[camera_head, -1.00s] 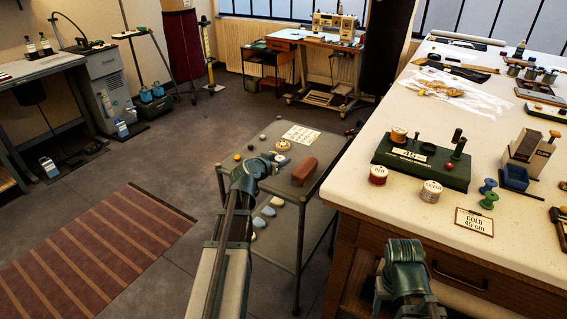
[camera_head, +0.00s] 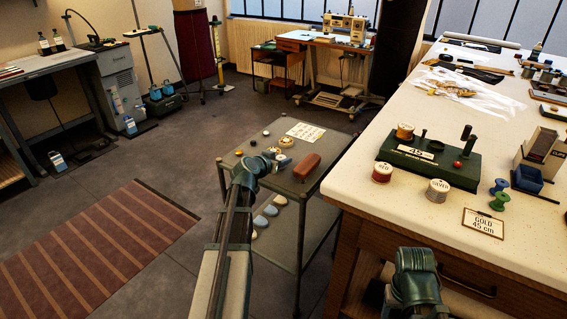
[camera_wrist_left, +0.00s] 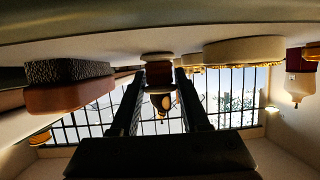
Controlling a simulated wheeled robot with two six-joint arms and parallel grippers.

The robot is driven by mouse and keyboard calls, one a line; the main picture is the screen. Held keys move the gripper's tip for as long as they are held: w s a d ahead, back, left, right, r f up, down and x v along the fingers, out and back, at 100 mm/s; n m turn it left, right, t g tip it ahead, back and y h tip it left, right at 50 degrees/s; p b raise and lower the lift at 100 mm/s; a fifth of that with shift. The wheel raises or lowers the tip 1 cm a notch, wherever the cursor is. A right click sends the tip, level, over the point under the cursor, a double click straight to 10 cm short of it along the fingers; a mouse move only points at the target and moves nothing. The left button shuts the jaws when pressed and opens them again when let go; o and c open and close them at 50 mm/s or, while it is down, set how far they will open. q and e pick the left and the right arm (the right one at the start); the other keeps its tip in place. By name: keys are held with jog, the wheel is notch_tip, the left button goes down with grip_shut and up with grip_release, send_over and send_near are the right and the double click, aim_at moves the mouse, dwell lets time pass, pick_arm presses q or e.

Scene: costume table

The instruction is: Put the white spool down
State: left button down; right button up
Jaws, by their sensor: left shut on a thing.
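My left gripper (camera_head: 276,158) is over the top of the grey cart, shut on a small spool-shaped thing, which I take to be the white spool. In the left wrist view, its pale flange (camera_wrist_left: 157,56) and darker middle show between the two fingers, close to the cart top. The wrist picture is upside down. Whether the spool touches the cart top cannot be told. In the head view the gripper hides most of it. My right arm shows at the bottom right, but its gripper is out of view.
The grey cart (camera_head: 253,140) also holds a red-brown brush (camera_head: 306,167), a white card (camera_head: 305,132) and several small round things. The cream worktable (camera_head: 350,183) stands right of it, with a green board (camera_head: 430,165), a red-labelled spool (camera_head: 382,172) and a silver-labelled spool (camera_head: 437,191).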

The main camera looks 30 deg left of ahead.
pick_arm(q)
jog(key=shift+c, duration=1.9)
grip_release()
jog(key=shift+f, duration=0.1)
jog(key=shift+r, duration=0.2)
jog(key=p+v, duration=0.4)
jog(key=v, duration=0.6)
jog(key=shift+s+r, duration=0.2)
jog(key=shift+p+v, duration=0.3)
jog(key=shift+v, duration=0.45)
